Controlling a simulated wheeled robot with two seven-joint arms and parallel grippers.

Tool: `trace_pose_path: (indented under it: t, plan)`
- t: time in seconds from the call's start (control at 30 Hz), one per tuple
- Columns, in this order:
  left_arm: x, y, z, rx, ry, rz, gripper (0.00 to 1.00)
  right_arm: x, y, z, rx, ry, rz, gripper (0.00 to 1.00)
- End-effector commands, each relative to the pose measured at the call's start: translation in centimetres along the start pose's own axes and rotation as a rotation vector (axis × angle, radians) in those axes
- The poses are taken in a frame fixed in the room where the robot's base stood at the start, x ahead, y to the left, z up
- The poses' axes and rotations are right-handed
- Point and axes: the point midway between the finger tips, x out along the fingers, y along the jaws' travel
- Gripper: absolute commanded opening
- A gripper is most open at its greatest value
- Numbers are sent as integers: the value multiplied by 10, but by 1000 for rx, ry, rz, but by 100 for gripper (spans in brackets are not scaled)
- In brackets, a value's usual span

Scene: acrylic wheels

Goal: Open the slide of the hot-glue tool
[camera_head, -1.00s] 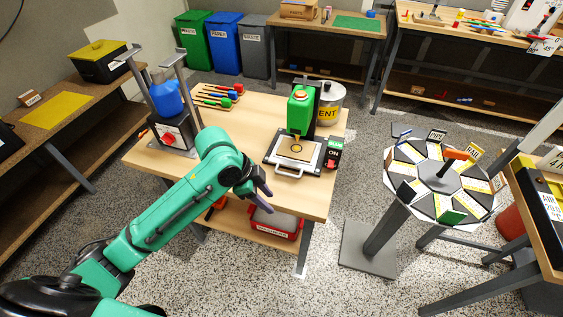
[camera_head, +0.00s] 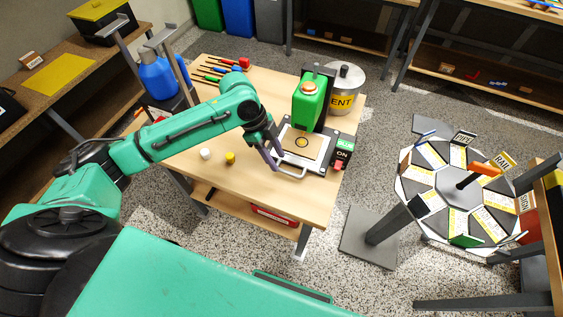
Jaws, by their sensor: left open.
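The hot-glue tool stands on the wooden table, with a green upper body (camera_head: 309,103) on a dark post. Its slide (camera_head: 302,146) is a light plate with a ringed mark, lying on the tool's base under the green body. A pale loop handle (camera_head: 291,171) sticks out from the slide's front edge. My left gripper (camera_head: 273,163) is open, with purple fingers pointing down at the handle's left end. It is close to the handle; I cannot tell whether it touches. My right gripper is not in view.
A green ON switch box (camera_head: 343,149) sits at the tool's right, and a silver pot (camera_head: 345,88) behind it. A white cap (camera_head: 206,154) and a yellow cap (camera_head: 230,158) lie left of the gripper. The table front (camera_head: 270,195) is clear. A round sorting stand (camera_head: 460,190) is at right.

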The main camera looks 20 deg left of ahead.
Motion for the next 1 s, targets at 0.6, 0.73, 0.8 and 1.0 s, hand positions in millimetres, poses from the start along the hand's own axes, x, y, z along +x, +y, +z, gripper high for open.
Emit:
trace_pose_path:
  t: [0.6,0.73,0.8,1.0]
  plan:
    - [43,0,0,0,-1,-2,7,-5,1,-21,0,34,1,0]
    - [43,0,0,0,0,-2,0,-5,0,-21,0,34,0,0]
    - [42,0,0,0,0,-2,0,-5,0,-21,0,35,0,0]
    - [42,0,0,1,0,-2,0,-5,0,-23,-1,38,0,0]
